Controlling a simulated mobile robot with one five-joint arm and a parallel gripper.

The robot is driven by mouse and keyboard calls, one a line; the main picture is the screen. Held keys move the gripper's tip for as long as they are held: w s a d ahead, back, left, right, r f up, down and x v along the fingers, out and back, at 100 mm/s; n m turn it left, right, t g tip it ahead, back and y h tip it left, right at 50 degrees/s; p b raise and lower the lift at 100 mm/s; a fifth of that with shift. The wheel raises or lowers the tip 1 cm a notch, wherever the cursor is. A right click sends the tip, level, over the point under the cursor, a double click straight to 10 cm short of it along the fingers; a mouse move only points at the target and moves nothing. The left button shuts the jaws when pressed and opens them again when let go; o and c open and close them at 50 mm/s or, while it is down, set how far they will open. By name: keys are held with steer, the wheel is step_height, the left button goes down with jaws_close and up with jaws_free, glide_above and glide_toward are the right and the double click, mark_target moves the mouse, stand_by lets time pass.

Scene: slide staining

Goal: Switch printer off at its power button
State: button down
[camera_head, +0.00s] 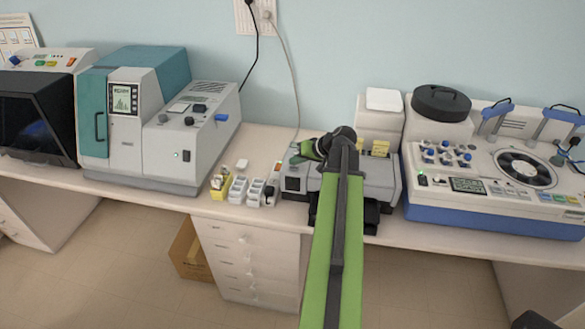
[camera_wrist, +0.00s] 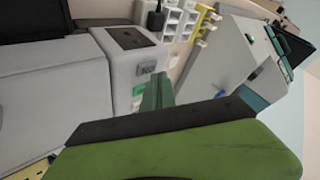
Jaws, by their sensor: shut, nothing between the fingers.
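The printer (camera_head: 378,178) is a low grey machine on the bench, partly hidden behind my arm. Its left end has a dark panel, and in the wrist view this end of the printer (camera_wrist: 125,58) shows a dark top panel (camera_wrist: 132,38), a small grey part marked with unreadable text (camera_wrist: 147,68) and a bright green part (camera_wrist: 139,89). I cannot tell for sure which is the power button. My gripper (camera_head: 298,158) is shut and empty over the printer's left end. In the wrist view my gripper (camera_wrist: 159,82) appears close beside the green part; contact cannot be told.
White racks (camera_head: 255,190) and a yellow holder (camera_head: 219,187) stand left of the printer. A teal-and-grey machine (camera_head: 142,120) is further left. A white-and-blue machine (camera_head: 490,170) is on the right. A cable (camera_head: 290,75) hangs behind from a wall socket.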

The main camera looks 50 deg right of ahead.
mark_target(296, 169)
steer(key=shift+r, duration=0.1)
step_height(296, 169, up, 6)
steer(key=p, duration=0.6)
stand_by(0.3)
